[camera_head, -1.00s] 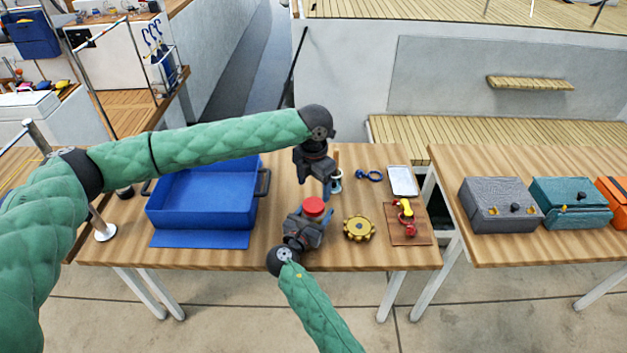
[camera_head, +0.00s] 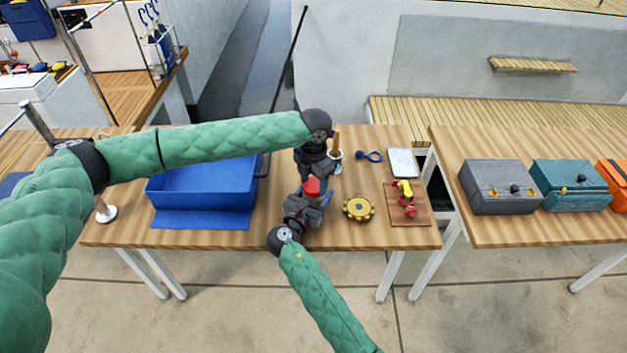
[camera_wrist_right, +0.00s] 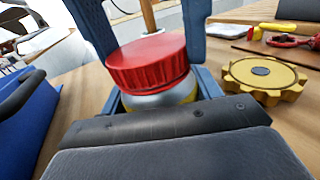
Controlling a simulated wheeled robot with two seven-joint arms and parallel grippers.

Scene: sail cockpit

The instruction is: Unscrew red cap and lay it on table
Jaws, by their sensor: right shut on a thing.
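The red cap (camera_head: 312,186) sits on a silver-and-yellow jar that stands on the table. In the right wrist view the red cap (camera_wrist_right: 150,62) is on top of the jar (camera_wrist_right: 160,97). My right gripper (camera_head: 308,208) is shut on the jar, its blue fingers on either side below the cap. My left gripper (camera_head: 316,178) is just above the cap, pointing down. In the right wrist view the left gripper's blue fingers (camera_wrist_right: 146,30) stand apart on either side of the cap; whether they touch it is unclear.
On the wooden table (camera_head: 350,236) are a blue bin (camera_head: 200,208) at left, a yellow gear (camera_head: 359,208), a blue shackle-like item (camera_head: 370,156), a white tray (camera_head: 403,162) and a brown board (camera_head: 408,216). Bare table lies in front of the gear.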

